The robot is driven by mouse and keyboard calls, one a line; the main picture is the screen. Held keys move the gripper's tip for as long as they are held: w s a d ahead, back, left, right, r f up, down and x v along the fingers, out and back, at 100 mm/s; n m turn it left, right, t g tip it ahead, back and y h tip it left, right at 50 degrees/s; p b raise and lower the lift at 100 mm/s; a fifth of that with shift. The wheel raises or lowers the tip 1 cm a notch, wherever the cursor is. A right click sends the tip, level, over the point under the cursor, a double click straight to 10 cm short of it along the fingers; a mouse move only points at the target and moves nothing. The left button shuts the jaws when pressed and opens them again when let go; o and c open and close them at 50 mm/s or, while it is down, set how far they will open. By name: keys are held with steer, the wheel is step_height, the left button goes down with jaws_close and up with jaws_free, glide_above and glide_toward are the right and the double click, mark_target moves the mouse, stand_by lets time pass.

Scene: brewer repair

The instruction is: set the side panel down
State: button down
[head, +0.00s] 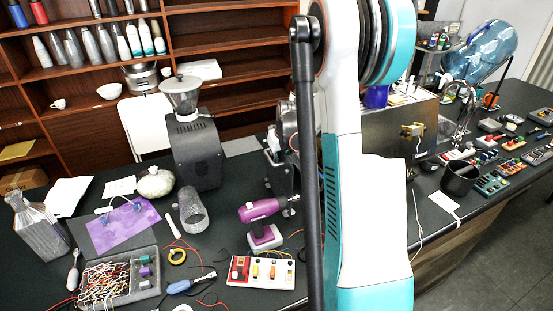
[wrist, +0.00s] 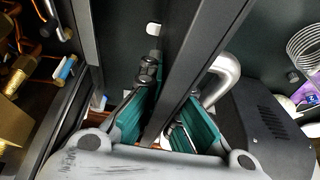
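In the wrist view a dark, flat side panel (wrist: 205,50) is seen nearly edge-on, running from between the fingers up to the top right. My gripper (wrist: 165,128) has a teal finger pad on each side of its edge and appears closed on it. Left of the panel is the open brewer (wrist: 40,80), with copper pipes and brass parts inside. In the head view my arm hides the gripper, the panel and much of the brewer; its steel body (head: 385,135) shows right of the arm.
A dark grinder (head: 195,150) stands left of the brewer and also shows in the wrist view (wrist: 255,125). A purple drill (head: 260,220), switch box (head: 260,272), mesh cylinder (head: 192,212), purple sheet (head: 115,230) and wire tray (head: 120,280) crowd the dark counter. A black cup (head: 461,178) stands right.

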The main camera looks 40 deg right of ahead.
steer(key=shift+f, duration=0.15)
steer(key=c, duration=1.8)
jaws_free()
steer(key=p+v, duration=0.1)
steer(key=v, duration=1.1)
steer(key=shift+a, duration=0.1)
